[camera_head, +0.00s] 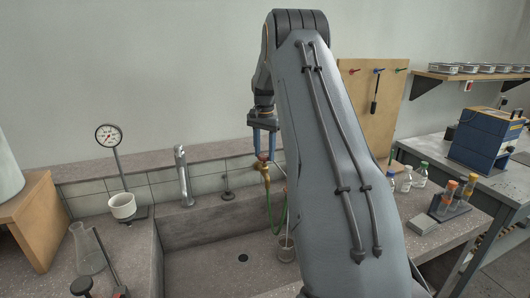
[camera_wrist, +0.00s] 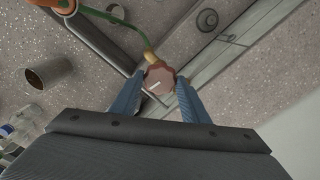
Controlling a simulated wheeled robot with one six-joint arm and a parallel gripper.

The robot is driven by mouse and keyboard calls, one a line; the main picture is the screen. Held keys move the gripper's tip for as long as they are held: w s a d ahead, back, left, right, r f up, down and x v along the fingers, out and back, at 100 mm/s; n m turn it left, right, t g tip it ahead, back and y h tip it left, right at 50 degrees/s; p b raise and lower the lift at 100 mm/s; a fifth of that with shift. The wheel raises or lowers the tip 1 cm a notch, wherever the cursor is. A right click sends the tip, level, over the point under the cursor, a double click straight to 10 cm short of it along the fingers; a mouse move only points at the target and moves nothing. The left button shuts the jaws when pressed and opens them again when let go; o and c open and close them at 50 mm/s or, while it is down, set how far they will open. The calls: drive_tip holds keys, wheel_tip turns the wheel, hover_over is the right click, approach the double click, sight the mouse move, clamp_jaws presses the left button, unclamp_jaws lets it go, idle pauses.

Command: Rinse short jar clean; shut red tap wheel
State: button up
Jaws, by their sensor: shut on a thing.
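My gripper (camera_head: 264,148) points down at the back edge of the sink and is shut on the red tap wheel (camera_head: 262,157). In the wrist view the wheel (camera_wrist: 158,80) sits between both fingertips. Below it is a brass tap (camera_head: 265,173) with a green hose (camera_head: 279,222) hanging into the sink. A short jar (camera_head: 286,249) stands upright in the sink, right of the drain, partly beside my arm. What looks like the jar (camera_wrist: 48,76) in the wrist view has a dark brownish inside. I cannot tell whether water is running.
The stone sink (camera_head: 205,228) has a drain (camera_head: 243,258) and a steel faucet (camera_head: 184,175) at its back. A gauge (camera_head: 109,135) with a white cup (camera_head: 123,206) and a glass flask (camera_head: 87,248) stand left. Bottles (camera_head: 405,180) and a tube rack (camera_head: 449,200) stand right.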

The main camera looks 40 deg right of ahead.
sight(265, 155)
drive_tip(key=o, duration=1)
drive_tip(key=shift+s, duration=0.1)
drive_tip(key=shift+o, duration=0.2)
drive_tip(key=shift+r+b, duration=1.1)
drive_tip(key=shift+r, duration=2.8)
